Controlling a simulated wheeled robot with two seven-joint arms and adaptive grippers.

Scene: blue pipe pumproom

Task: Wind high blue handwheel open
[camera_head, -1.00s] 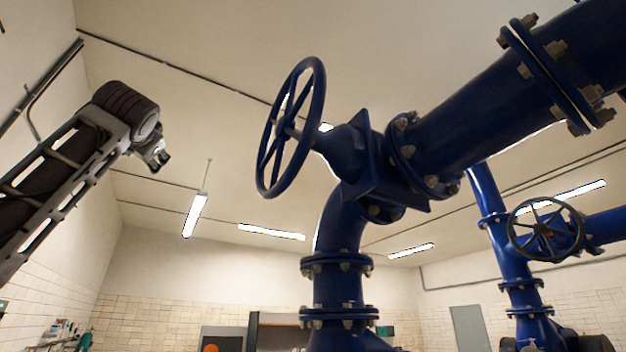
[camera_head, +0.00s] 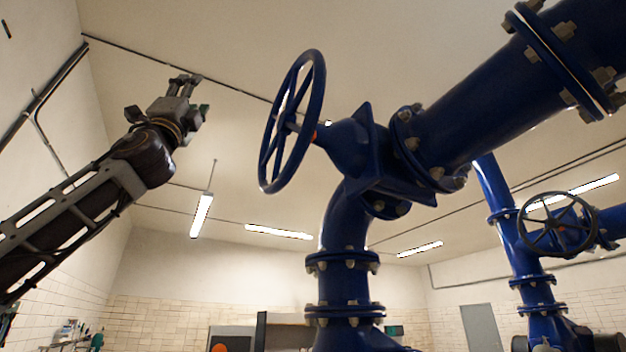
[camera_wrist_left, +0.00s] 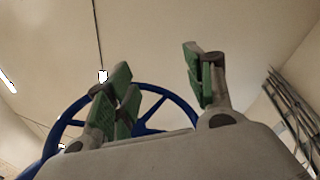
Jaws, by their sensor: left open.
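The high blue handwheel (camera_head: 292,121) stands near the middle of the head view, its face turned left, on a blue valve body (camera_head: 352,147). My left gripper (camera_head: 184,80) is raised to the left of the wheel, pointing up, with a clear gap between them. In the left wrist view the left gripper (camera_wrist_left: 160,85) has its green-padded fingers spread apart with nothing between them. The blue handwheel (camera_wrist_left: 182,103) shows behind the fingers there, partly hidden by them and by the gripper body. My right gripper is not in view.
A thick blue pipe (camera_head: 480,115) runs from the valve to the upper right. A vertical blue pipe (camera_head: 343,250) drops below it. A second, dark handwheel (camera_head: 557,226) is at the far right. Open air lies between my left arm and the high wheel.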

